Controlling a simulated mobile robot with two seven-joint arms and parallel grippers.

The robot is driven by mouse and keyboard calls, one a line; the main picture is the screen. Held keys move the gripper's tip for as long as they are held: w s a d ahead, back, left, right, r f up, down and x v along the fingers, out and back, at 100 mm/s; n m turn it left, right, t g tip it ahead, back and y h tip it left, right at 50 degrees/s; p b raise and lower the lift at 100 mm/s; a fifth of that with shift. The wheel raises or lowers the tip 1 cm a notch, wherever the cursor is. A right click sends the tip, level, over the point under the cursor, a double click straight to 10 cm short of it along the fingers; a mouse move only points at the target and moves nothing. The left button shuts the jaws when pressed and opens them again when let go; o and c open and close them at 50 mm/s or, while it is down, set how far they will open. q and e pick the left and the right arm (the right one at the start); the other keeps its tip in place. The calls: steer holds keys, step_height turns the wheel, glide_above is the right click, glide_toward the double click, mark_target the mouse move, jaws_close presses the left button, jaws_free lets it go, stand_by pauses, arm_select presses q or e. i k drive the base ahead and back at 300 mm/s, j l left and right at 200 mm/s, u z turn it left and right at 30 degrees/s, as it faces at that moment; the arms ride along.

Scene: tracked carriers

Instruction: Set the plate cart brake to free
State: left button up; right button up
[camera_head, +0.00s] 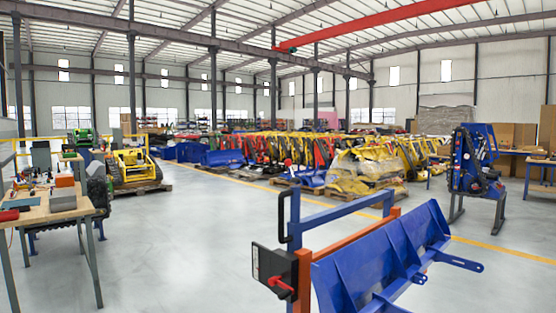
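A cart with an orange frame (303,280) and a blue rail (345,209) stands close in front, right of centre. Large blue ribbed plates (385,265) rest on it. A black box (272,263) is fixed at its near left end, with a small pale label on its left face. A red lever (282,287) sticks out low on the box. Its setting cannot be read from here. A black looped handle (289,213) rises behind the box. Neither of my grippers is in view, and nothing touches the lever.
A workbench (50,209) with tools and boxes stands at the left. A blue machine on a stand (472,172) is at the right. Rows of yellow and red machines (300,150) fill the back. Grey floor (190,235) is clear between the workbench and the cart.

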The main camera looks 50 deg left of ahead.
mark_target(288, 162)
steer(key=j, duration=1.85)
steer(key=i+j, duration=0.1)
steer(key=j, duration=1.75)
